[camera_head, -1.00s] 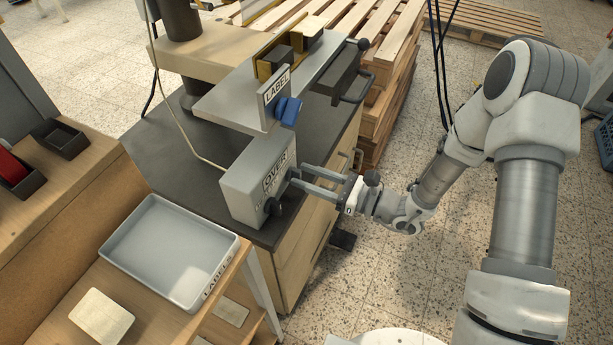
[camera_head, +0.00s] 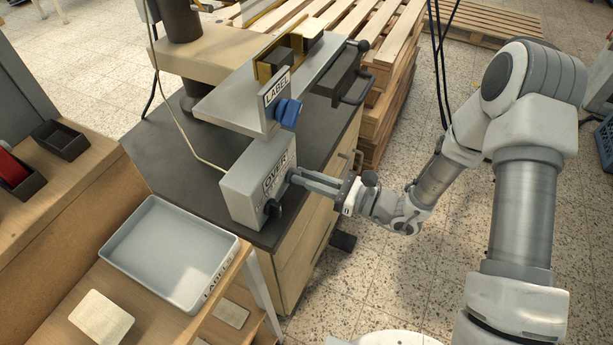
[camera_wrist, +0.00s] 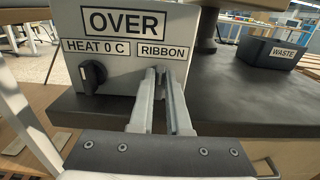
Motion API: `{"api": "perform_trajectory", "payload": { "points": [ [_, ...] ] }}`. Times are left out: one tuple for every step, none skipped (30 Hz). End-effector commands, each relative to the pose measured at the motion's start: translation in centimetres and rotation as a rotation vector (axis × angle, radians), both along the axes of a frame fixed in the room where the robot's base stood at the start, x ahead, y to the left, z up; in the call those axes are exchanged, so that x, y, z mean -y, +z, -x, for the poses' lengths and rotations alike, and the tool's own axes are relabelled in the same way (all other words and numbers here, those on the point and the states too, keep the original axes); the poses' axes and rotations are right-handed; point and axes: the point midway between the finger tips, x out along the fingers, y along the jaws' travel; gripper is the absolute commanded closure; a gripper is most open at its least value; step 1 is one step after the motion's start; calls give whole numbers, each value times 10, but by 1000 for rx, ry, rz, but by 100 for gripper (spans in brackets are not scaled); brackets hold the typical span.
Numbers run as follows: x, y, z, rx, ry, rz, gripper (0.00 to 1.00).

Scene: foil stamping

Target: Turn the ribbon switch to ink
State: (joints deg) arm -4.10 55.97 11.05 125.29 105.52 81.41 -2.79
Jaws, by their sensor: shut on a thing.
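The grey control box (camera_head: 250,192) stands on the dark bench top. In the wrist view its front (camera_wrist: 122,58) carries the signs OVER, HEAT 0 C and RIBBON. The RIBBON sign (camera_wrist: 163,51) is just above my fingertips. My gripper (camera_head: 292,177) is at the right part of the box front, its fingers close together. In the wrist view my gripper (camera_wrist: 162,73) is shut on the ribbon switch below that sign. The switch itself is mostly hidden between the fingers, so I cannot read its setting.
A black heat knob (camera_wrist: 93,75) sits left of my fingers. A blue knob (camera_head: 288,112) under the LABEL sign is above the box. A WASTE bin (camera_wrist: 273,53) stands at the back right in the wrist view. A pale LABELS tray (camera_head: 222,268) is at the left.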

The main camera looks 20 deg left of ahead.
Motion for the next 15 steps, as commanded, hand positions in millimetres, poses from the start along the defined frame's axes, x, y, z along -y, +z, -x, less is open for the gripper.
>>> {"api": "perform_trajectory", "payload": {
  "points": [
    [1,0,0,-8,-1,-1,100],
    [1,1,-1,-14,-2,0,100],
    [1,1,-1,-26,-2,-1,100],
    [1,1,-1,-37,-2,-2,100],
    [1,1,-1,-48,-2,-3,100],
    [1,2,-1,-67,-2,-6,100],
    [1,2,-1,-83,-2,-7,100],
    [1,2,-2,-101,-2,-9,100],
    [1,3,-2,-127,-2,-11,100],
    [1,3,-2,-148,-3,-13,100],
    [1,3,-2,-171,-3,-15,100],
    [1,3,-3,-205,-3,-18,100],
    [1,3,-3,-230,-4,-21,100],
    [1,3,-4,-256,-4,-23,100],
    [1,3,-4,-293,-3,-25,100]
  ]
}}
